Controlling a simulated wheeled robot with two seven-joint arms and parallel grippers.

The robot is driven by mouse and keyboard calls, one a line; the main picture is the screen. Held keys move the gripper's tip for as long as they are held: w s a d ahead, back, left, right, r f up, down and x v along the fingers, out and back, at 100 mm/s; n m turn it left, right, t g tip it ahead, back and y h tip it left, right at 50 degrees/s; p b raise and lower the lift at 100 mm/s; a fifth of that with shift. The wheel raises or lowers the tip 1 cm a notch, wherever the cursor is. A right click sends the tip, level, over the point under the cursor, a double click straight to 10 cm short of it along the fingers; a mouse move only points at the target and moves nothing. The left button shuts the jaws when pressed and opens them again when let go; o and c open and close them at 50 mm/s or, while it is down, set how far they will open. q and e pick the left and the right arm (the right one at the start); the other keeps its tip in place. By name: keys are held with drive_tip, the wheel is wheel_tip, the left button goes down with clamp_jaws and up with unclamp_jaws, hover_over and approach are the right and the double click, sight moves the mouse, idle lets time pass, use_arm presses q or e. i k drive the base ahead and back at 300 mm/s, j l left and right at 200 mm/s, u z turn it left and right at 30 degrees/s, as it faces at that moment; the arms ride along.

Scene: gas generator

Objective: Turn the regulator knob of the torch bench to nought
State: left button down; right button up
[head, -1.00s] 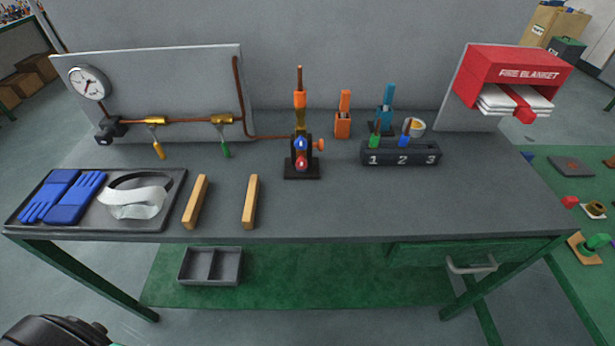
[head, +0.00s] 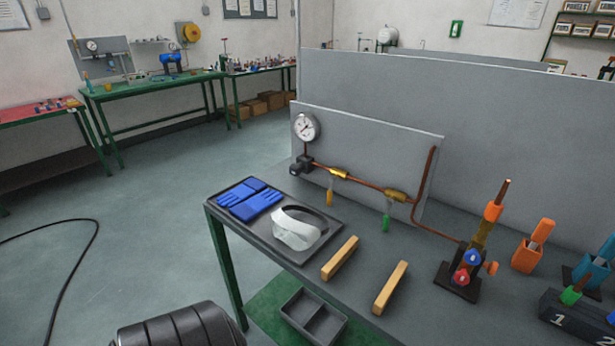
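The torch bench (head: 262,317) stands right of centre in the head view, with a grey upright panel (head: 375,150) at its back. A black regulator knob (head: 300,166) sits at the panel's lower left, below a round white gauge (head: 305,127). The knob's setting is too small to read. A copper pipe runs right from the regulator through two brass valves, one with a yellow lever (head: 330,197) and one with a green lever (head: 386,223); both levers hang down. The pipe leads to the torch (head: 478,245) on a black stand with blue and red knobs. Neither gripper shows.
A tray (head: 325,238) with blue gloves (head: 251,200) and a clear visor (head: 299,228) lies in front of the panel. Two wooden bars (head: 340,258) lie beside it. A dark numbered rack (head: 575,317) stands at right. Open floor lies left; a black cable (head: 92,240) lies there.

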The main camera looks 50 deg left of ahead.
sight(295, 169)
drive_tip(key=u, duration=1.8)
drive_tip(key=i+j+z, duration=0.1)
drive_tip(key=z, duration=0.3)
drive_tip(key=j+z, duration=0.2)
drive_tip(key=z, duration=0.25)
drive_tip(key=i+j+z, duration=0.1)
drive_tip(key=j+z, duration=0.15)
drive_tip(key=z, duration=0.15)
drive_tip(key=j+z, duration=0.2)
drive_tip(key=z, duration=0.25)
